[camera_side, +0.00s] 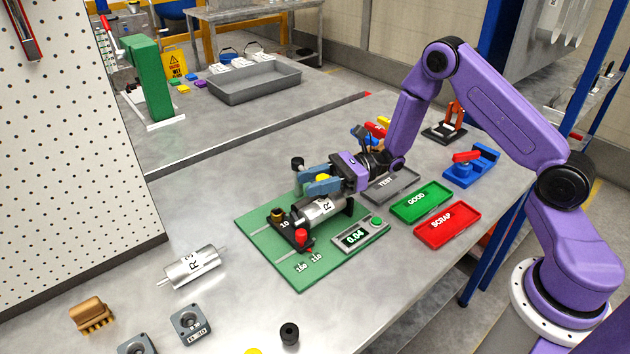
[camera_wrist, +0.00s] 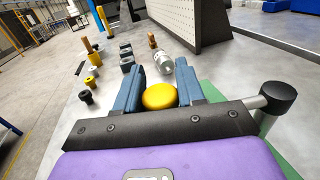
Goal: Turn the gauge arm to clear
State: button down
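The gauge stand sits on a green base plate (camera_side: 278,278) in the side view. A silver cylinder marked R (camera_side: 318,212) lies in it, by a dark block marked 10 (camera_side: 287,228) with a red knob (camera_side: 301,236). My gripper (camera_side: 321,180) is above the far part of the plate, its blue fingers either side of a yellow round knob (camera_side: 323,178). In the wrist view the knob (camera_wrist: 159,96) fills the gap between the fingers; I cannot tell whether they grip it. The gauge arm itself is largely hidden. The display (camera_side: 355,238) reads about 0.04.
Trays marked TEST (camera_side: 392,186), GOOD (camera_side: 418,202) and SCRAP (camera_side: 446,222) lie to the right. Another R cylinder (camera_side: 192,267) lies to the left. Square blocks (camera_side: 190,325), a brown brush-like piece (camera_side: 92,314) and a black knob (camera_side: 289,333) are nearer the front. A pegboard (camera_side: 75,150) stands at left.

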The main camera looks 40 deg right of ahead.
aim_at(329, 176)
jog(key=shift+s+d+n+g+y, duration=0.15)
jog(key=shift+d+n+g, duration=0.65)
jog(key=shift+g, duration=0.35)
jog(key=shift+s+d+n+g+y, duration=0.15)
jog(key=shift+d+n+g, duration=0.6)
jog(key=shift+g, duration=0.4)
jog(key=c, duration=0.8)
grip_release()
jog(key=shift+d, duration=3.75)
